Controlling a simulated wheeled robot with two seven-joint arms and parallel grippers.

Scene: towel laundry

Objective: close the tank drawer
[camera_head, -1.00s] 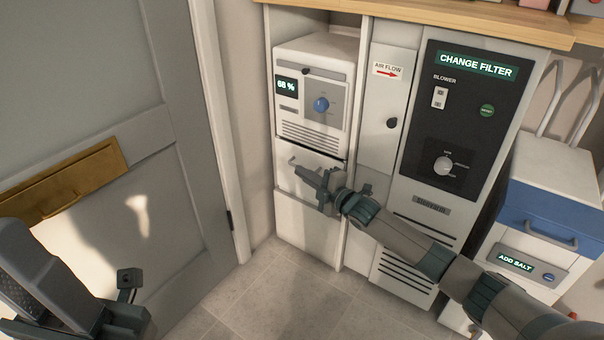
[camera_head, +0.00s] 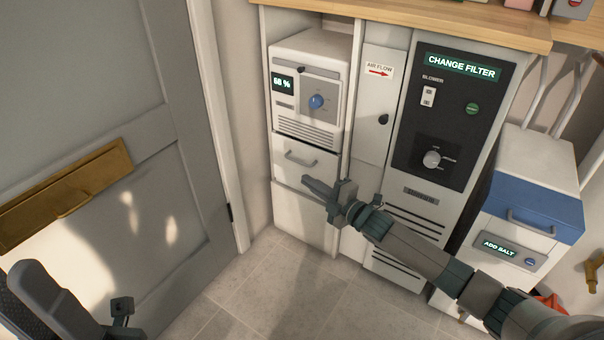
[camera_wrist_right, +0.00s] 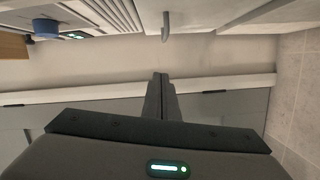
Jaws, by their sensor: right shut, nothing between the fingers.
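The tank drawer (camera_head: 306,160) is the white front with a grey bar handle, low in the white unit (camera_head: 312,85) that reads 68 %. Its front looks flush or nearly flush with the unit; I cannot tell whether a small gap remains. The handle also shows at the top of the right wrist view (camera_wrist_right: 165,27). My right gripper (camera_head: 308,183) is shut and empty, just below and in front of the handle, apart from it as far as I can see. Its closed fingers show in the wrist view (camera_wrist_right: 160,80). My left gripper (camera_head: 60,305) is cut off at the lower left; its fingers cannot be made out.
A grey door (camera_head: 170,195) with a brass plate (camera_head: 65,185) stands at the left. An air flow panel (camera_head: 378,120), a black-faced blower cabinet (camera_head: 450,120) and a salt unit (camera_head: 520,215) stand to the right. The tiled floor (camera_head: 270,285) in front is clear.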

